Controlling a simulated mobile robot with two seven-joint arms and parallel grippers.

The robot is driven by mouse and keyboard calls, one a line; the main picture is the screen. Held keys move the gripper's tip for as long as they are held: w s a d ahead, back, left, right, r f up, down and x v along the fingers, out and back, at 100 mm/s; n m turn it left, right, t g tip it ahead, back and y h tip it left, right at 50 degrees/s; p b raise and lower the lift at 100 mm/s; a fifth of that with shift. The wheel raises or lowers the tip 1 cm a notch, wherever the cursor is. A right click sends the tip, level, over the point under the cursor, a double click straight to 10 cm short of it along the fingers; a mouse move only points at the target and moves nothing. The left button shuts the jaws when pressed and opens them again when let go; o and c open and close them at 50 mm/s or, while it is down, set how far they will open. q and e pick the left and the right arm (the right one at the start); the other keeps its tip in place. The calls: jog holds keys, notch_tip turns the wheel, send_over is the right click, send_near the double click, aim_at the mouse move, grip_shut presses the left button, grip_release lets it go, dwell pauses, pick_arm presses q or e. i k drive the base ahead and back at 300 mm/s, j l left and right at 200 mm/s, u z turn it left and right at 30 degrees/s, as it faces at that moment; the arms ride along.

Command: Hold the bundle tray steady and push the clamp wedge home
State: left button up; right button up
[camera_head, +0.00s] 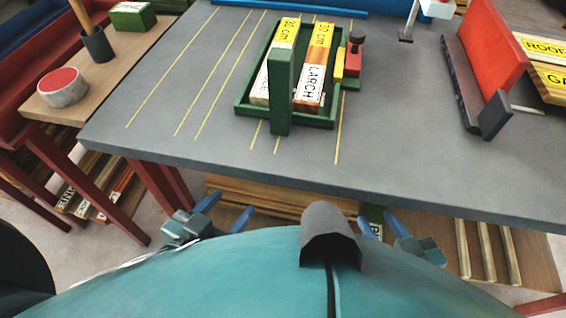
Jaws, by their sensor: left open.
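The green bundle tray (243,104) sits on the grey bench, with a tall green upright (280,92) at its near side. It holds two labelled bundles, a yellow-topped one (287,32) and an orange one marked LARCH (316,66). At its right side are a narrow yellow piece (339,66) and a red block (354,62) with a dark knob; I cannot tell which is the clamp wedge. My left gripper (230,206) is open and empty, below the bench's front edge. My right gripper (374,218) is also low at that edge, fingers apart and empty. Neither touches the tray.
The grey bench (400,130) is clear around the tray, with yellow lines on its left part. A red panel on a dark stand (490,60) is at the right. A wooden side table (130,60) with a red-topped tin (62,87) stands left. The bench edge lies between grippers and tray.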

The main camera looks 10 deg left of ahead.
aim_at(356, 38)
jog(key=k+l+u, duration=0.15)
jog(key=l, duration=0.25)
jog(key=k+l+u, duration=0.2)
jog(key=l, duration=0.2)
jog(key=l+u, duration=0.15)
jog(key=l, duration=0.25)
